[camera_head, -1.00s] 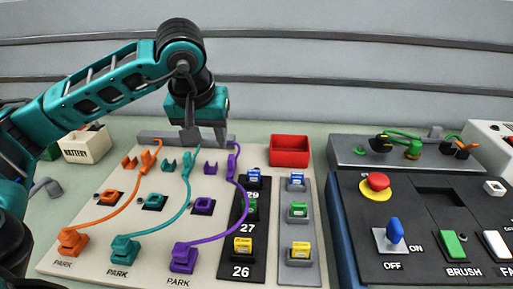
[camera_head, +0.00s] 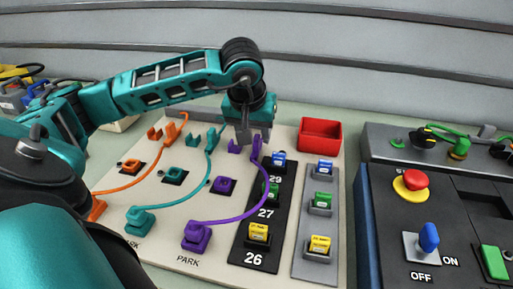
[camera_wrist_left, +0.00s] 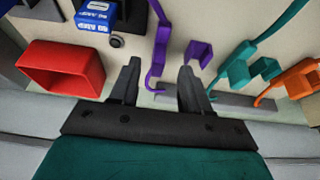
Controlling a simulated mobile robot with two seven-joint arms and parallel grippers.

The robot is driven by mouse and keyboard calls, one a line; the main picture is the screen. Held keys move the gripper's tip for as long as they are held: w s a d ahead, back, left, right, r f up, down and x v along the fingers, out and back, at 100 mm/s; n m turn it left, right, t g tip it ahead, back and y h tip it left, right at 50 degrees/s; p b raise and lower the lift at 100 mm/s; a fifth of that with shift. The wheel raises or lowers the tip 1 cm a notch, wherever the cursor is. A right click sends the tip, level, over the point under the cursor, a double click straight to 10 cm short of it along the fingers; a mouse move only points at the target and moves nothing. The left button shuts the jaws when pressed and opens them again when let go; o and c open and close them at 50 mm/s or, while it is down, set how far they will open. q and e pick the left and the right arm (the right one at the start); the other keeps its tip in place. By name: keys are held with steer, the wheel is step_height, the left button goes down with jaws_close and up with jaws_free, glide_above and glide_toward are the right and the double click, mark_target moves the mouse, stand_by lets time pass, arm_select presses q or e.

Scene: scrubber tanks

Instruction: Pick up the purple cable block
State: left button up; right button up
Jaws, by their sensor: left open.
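The purple cable block (camera_head: 196,236) sits at the front of the pale board, by a PARK label. A purple cable (camera_head: 243,205) runs from it in a curve to the back of the board. My left gripper (camera_head: 248,140) is over the back of the board, at the cable's far end and well away from the block. In the left wrist view the open, empty fingers (camera_wrist_left: 160,76) have the purple cable (camera_wrist_left: 160,45) showing between and beyond them. A purple clip (camera_wrist_left: 199,52) is beside it. My right gripper is not in view.
A red bin (camera_head: 320,135) stands right of the gripper. Teal (camera_head: 140,219) and orange (camera_head: 97,208) cable blocks are left of the purple one. Strips with yellow (camera_head: 259,233), green and blue blocks are right of it. A dark control panel is further right.

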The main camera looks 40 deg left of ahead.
mark_target(256, 138)
arm_select(q)
steer(key=x, duration=0.3)
steer(key=shift+w+d+f, duration=0.1)
steer(key=shift+w+f, duration=0.05)
steer(key=shift+f, duration=0.25)
jaws_close()
